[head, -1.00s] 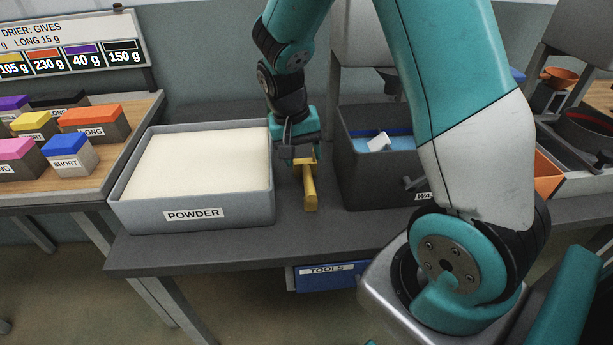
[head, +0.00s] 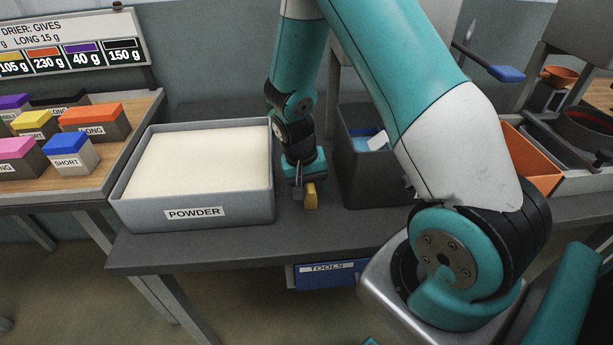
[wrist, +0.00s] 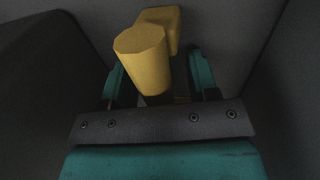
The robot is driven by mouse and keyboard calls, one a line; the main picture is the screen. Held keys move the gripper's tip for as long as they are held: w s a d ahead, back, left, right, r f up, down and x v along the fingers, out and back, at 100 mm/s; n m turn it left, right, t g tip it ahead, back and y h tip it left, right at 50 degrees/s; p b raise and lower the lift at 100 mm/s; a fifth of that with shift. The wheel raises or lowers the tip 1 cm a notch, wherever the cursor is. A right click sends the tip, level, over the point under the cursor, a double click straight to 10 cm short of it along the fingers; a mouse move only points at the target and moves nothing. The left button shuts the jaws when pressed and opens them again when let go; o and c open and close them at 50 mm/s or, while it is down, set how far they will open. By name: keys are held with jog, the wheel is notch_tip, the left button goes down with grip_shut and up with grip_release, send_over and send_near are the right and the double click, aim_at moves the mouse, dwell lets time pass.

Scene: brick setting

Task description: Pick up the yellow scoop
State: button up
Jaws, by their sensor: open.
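The yellow scoop (head: 311,196) lies on the dark grey table between the powder bin and the dark bin on its right. Only its near end shows in the head view; my gripper hides the rest. In the wrist view the scoop (wrist: 146,60) has its rounded handle end toward the camera, with a wider yellow part behind. My gripper (head: 303,190) is low over the table, directly at the scoop. In the wrist view its teal fingers (wrist: 158,85) stand apart, one on either side of the scoop. Contact with the fingers cannot be made out.
The grey bin labelled POWDER (head: 193,213) stands close left, full of pale powder. A dark bin (head: 375,190) with something blue and white in it stands close right. An orange bin (head: 535,160) is further right. The table's front edge is clear.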

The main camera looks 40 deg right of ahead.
grip_shut()
jog(key=shift+r, duration=0.1)
notch_tip(320, 180, up, 20)
dwell(0.5)
